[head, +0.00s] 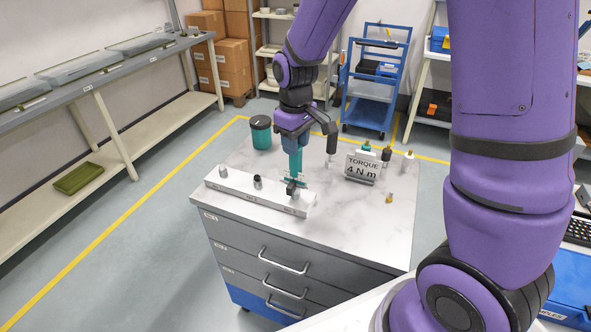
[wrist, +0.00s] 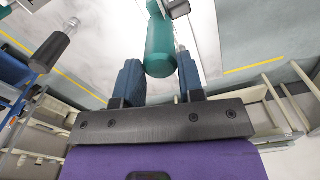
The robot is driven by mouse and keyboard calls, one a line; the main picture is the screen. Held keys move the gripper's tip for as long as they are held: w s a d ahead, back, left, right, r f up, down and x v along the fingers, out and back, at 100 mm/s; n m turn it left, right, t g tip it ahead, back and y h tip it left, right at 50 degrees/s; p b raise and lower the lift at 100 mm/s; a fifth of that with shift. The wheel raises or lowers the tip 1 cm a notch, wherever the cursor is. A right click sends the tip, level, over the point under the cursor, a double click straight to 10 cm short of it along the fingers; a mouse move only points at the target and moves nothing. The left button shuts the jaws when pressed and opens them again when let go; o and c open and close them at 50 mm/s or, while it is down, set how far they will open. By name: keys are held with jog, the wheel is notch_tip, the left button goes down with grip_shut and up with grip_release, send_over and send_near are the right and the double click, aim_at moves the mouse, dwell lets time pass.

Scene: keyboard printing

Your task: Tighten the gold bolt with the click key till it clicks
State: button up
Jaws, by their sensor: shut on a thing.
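My gripper (head: 294,141) is shut on the click key, a tool with a teal handle (head: 295,160). The handle hangs roughly upright, with its lower end over the right part of a long white rack (head: 236,188). Dark pieces stand on the rack, and one (head: 291,188) is right at the tool's lower end; I cannot tell whether they touch. In the wrist view the teal handle (wrist: 161,48) is between the blue fingers. A small gold piece (head: 389,198), seemingly the gold bolt, stands at the right of the worktop, apart from the tool.
A sign reading "TORQUE 4 N m" (head: 363,168) stands at the right, with several small bottle-like items (head: 408,161) behind it. A dark canister with a teal band (head: 261,132) stands at the back left. The front right of the marble worktop (head: 345,225) is clear.

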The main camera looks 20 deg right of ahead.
jog(key=c, duration=0.3)
jog(key=o, duration=0.4)
grip_shut()
jog(key=shift+f, duration=0.1)
jog(key=shift+r, duration=3.55)
